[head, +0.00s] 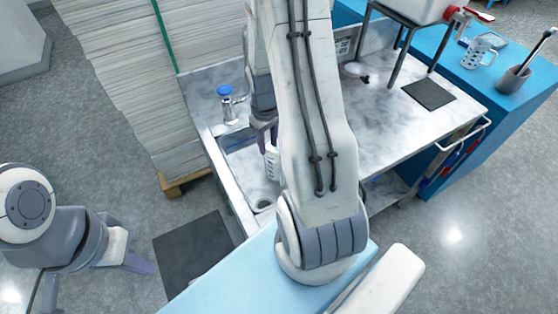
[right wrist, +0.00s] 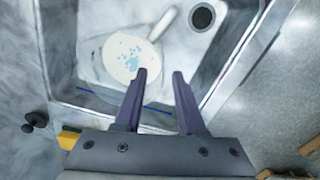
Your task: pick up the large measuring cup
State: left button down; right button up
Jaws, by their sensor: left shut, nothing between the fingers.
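A pale cup with marks on its side (head: 272,162) stands in the sink, partly hidden behind my right arm. In the right wrist view it shows from above as a whitish oval with blue spots (right wrist: 125,58) and a pale handle. A second, clear measuring cup with a handle (head: 479,52) stands on the blue counter at the far right; I cannot tell which is larger. My right gripper (right wrist: 160,74) is open and empty above the sink, its fingers pointing toward the pale cup, apart from it. My left gripper (head: 142,264) is shut and empty, low at the left.
The sink (head: 222,150) has steep walls and a dark drain (right wrist: 202,17). A grey cup with tools (head: 513,79) and a dark pad (head: 429,93) are at the right.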

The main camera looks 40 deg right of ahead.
jog(key=f, duration=0.9)
jog(key=shift+s+f, duration=0.2)
jog(key=shift+f, duration=0.05)
grip_shut()
jog(key=shift+r, duration=0.1)
dwell(1.0)
